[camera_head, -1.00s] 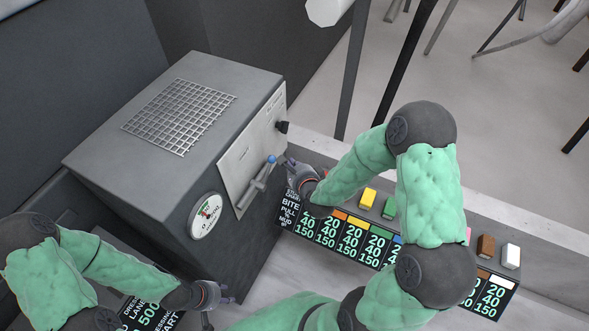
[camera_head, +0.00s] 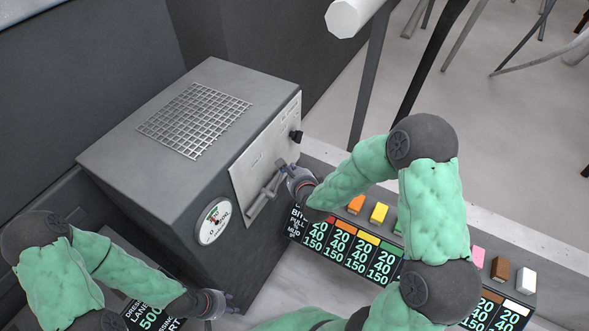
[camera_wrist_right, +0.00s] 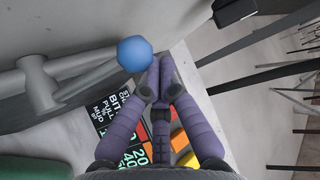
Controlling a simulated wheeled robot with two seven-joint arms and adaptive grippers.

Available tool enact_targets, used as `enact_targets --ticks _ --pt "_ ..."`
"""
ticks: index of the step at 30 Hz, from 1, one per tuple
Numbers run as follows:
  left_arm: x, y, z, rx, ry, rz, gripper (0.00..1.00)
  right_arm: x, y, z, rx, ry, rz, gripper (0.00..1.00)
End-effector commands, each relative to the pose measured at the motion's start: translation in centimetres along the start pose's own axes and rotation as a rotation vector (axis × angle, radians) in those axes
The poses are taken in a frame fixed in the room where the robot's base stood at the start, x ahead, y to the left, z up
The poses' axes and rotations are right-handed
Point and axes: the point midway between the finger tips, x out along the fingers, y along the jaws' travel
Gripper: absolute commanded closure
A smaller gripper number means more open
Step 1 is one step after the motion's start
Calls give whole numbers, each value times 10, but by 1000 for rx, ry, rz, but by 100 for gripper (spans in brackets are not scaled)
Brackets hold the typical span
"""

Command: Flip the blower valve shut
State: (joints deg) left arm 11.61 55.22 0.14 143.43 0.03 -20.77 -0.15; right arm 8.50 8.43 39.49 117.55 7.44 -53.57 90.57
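The grey machine (camera_head: 150,180) has a light front panel with a pipe-like valve and lever (camera_head: 262,196) on it. In the right wrist view the lever's blue ball knob (camera_wrist_right: 134,53) is at upper centre. In the head view the knob is hidden at my right gripper (camera_head: 286,164). In the wrist view that gripper's purple fingers (camera_wrist_right: 161,68) come together at the tips, with nothing seen between them, just right of the knob. I cannot tell whether they touch it. My left gripper (camera_head: 232,303) is low, near the machine's bottom front corner, empty, its fingertips apart.
A round dial gauge (camera_head: 213,222) is on the machine's side. A black knob (camera_head: 296,135) sticks out of the panel's upper right. A ledge with a price board (camera_head: 350,245) and coloured blocks (camera_head: 379,213) runs right of the machine, under my right arm.

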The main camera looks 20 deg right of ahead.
Motion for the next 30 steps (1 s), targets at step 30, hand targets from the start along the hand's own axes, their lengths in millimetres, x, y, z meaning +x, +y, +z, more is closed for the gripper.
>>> enact_targets --ticks 30 --pt "43 -15 -2 0 0 0 60 -45 -3 39 -159 -5 -187 100"
